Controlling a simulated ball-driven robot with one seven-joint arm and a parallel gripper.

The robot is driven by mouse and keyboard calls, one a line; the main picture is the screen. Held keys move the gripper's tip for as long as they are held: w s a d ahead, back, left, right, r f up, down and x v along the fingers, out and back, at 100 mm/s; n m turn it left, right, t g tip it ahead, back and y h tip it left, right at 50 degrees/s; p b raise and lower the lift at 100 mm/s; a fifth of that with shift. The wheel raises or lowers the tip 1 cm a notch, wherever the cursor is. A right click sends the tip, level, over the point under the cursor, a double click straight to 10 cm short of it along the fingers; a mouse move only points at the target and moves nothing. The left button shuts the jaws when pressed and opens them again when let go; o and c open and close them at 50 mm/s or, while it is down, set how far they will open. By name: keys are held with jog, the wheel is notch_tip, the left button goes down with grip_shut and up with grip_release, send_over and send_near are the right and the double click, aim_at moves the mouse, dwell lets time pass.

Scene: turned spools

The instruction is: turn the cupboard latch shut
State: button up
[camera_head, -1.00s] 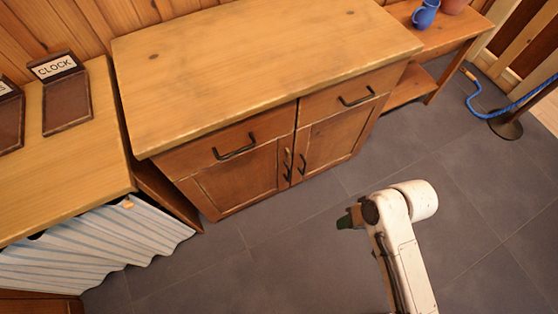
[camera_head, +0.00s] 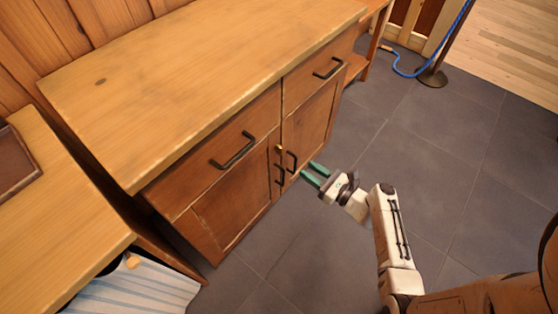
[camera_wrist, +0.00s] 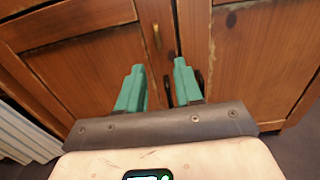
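The wooden cupboard (camera_head: 225,198) has two doors meeting at a middle seam. The small brass latch (camera_head: 280,149) is at the top of that seam, above the two black door handles. In the wrist view the latch (camera_wrist: 156,37) stands roughly upright, just beyond my fingertips and between their lines. My gripper (camera_head: 312,173) has green fingers pointing at the doors. They are apart with nothing between them, as the wrist view (camera_wrist: 159,67) also shows. The gripper looks close to the door fronts; I cannot tell the exact gap. The handles are partly hidden behind the fingers in the wrist view.
A black drawer handle (camera_head: 233,150) juts out left of the latch, another (camera_head: 327,68) at the upper right. A lower counter (camera_head: 60,225) with a striped curtain (camera_head: 135,288) stands at the left. The grey tiled floor (camera_head: 420,150) to the right is clear.

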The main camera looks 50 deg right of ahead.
aim_at(282, 153)
jog(key=w, duration=0.3)
jog(key=w+b, duration=0.1)
jog(key=w, duration=0.6)
jog(key=shift+w+a, duration=0.1)
jog(key=shift+a, duration=0.15)
grip_shut()
